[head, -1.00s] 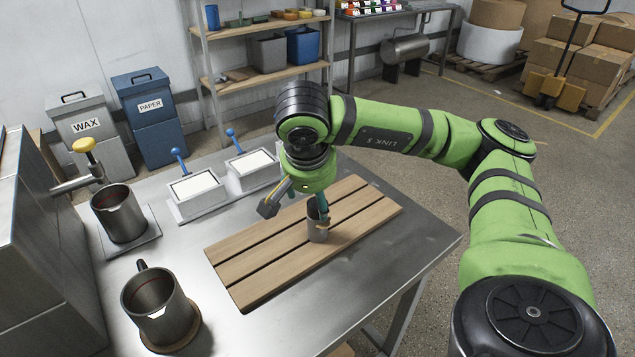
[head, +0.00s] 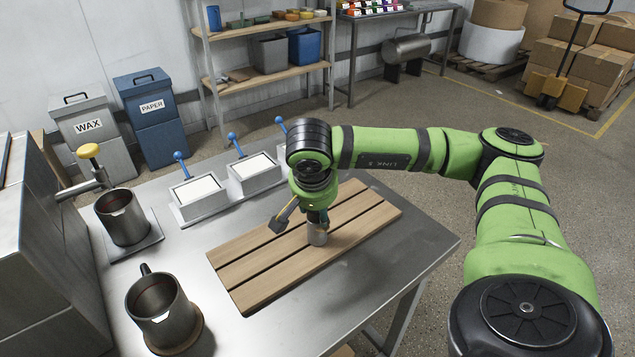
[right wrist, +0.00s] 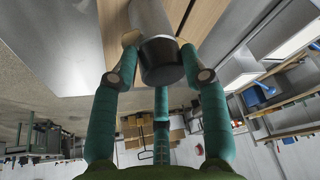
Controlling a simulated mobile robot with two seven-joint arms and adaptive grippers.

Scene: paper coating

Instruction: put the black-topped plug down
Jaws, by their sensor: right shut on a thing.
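My right gripper (head: 319,218) points down over the slatted wooden board (head: 270,268) on the steel table. It is shut on the plug (head: 317,237), a grey metal cylinder, upright at the board's middle. Whether its base touches the wood is hard to tell. In the right wrist view the plug (right wrist: 160,58) shows its black top toward me. Green fingers (right wrist: 160,72) stand on both sides of it, with a third finger below. My left gripper is not in view.
Two steel jugs (head: 163,307) (head: 124,219) stand on the table's left side. White-topped trays (head: 198,189) with blue-knobbed levers stand behind the board. The board's front left and back right are clear. The table's right edge (head: 425,268) is free.

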